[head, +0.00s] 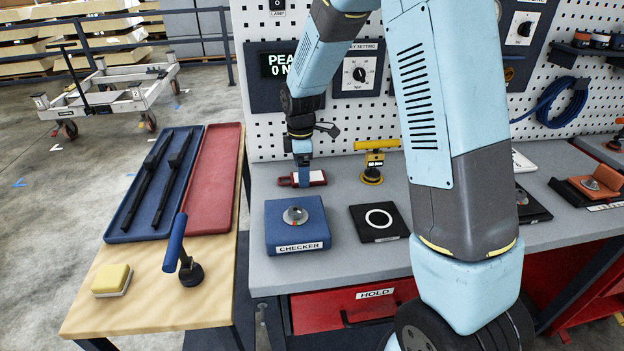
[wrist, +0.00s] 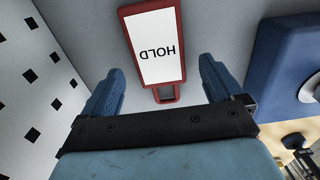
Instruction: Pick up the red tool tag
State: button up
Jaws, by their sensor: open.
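The red tool tag (head: 318,178) lies on the grey bench, behind the blue checker block. In the wrist view the tag (wrist: 176,80) shows a white face reading HOLD, upside down, and a small red loop at its near end. My gripper (wrist: 158,82) is open, with one blue finger on each side of the loop end in that view. Most of the tag extends past the fingertips. In the head view my gripper (head: 303,180) points down at the tag and hides part of it. I cannot tell how much height remains between the fingertips and the bench.
The blue checker block (head: 285,238) stands just in front of the tag. A yellow-handled tool (head: 374,160) and a black pad with a white ring (head: 365,235) are to the right. The pegboard (head: 262,130) rises close behind. A wooden side table (head: 150,300) is at left.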

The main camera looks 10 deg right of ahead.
jog(key=shift+f, duration=0.8)
jog(key=c, duration=1.1)
jog(key=shift+r, duration=0.15)
jog(key=shift+c, duration=0.2)
jog(key=shift+r, duration=0.25)
notch_tip(320, 180, up, 3)
jog(key=shift+w+f, duration=0.1)
jog(key=shift+f, duration=0.05)
jog(key=s+a+r, duration=0.3)
jog(key=s+r, duration=0.6)
jog(key=s, duration=0.4)
jog(key=shift+s+a+r, duration=0.15)
jog(key=shift+s+r, duration=0.15)
jog(key=shift+s, duration=0.1)
